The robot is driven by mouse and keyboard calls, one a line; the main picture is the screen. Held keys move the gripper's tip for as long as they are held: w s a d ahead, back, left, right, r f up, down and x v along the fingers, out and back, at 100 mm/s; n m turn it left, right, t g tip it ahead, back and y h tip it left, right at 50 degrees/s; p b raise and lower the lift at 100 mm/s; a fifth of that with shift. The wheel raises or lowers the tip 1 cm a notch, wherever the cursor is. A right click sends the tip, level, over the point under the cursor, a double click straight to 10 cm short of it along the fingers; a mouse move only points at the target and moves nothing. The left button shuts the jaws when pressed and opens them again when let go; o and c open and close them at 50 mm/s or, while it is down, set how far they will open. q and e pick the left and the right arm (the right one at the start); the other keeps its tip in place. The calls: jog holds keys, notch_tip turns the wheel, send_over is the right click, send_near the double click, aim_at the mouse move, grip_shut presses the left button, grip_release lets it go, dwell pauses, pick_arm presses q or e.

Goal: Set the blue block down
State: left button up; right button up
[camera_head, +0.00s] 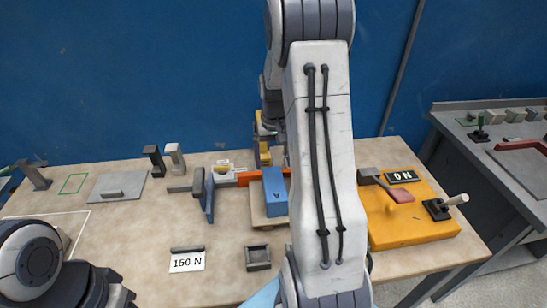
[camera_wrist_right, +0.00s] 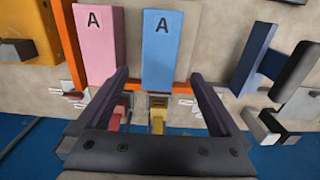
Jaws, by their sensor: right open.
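The blue block (camera_head: 275,192), marked A, lies on the pale board on the bench in the head view, just left of my right forearm. In the right wrist view the blue block (camera_wrist_right: 161,48) is beside a pink block (camera_wrist_right: 99,42), also marked A, with a gap between them. My right gripper (camera_wrist_right: 158,76) is open, its fingers spread to either side of the near end of the blue block in the picture. I cannot tell whether they touch it. In the head view my forearm hides much of that gripper and the pink block. My left gripper is out of view.
An orange bar (camera_head: 249,179) runs behind the block. A blue upright (camera_head: 209,195) stands to its left and a small dark tray (camera_head: 258,257) in front. The yellow panel (camera_head: 415,231) with a lever is at right. A 150 N card (camera_head: 187,263) lies front left, amid bare bench.

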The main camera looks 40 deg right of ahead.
jog(key=shift+r, duration=0.95)
jog(key=s+a+r+n, duration=0.2)
jog(key=a+r+n, duration=0.1)
jog(key=a, duration=0.8)
jog(key=s+a+r+n, duration=0.2)
jog(key=a+n, duration=0.2)
jog(key=a, duration=0.8)
jog(key=s+a+n, duration=0.3)
jog(key=s+a, duration=0.2)
jog(key=s, duration=0.3)
jog(key=s+a+n+y, duration=0.1)
jog(key=s+a+n, duration=0.2)
jog(key=s+a, duration=0.3)
jog(key=s, duration=0.3)
jog(key=shift+s+r+n, duration=0.15)
jog(key=shift+r+n, duration=0.25)
jog(key=shift+a, duration=0.1)
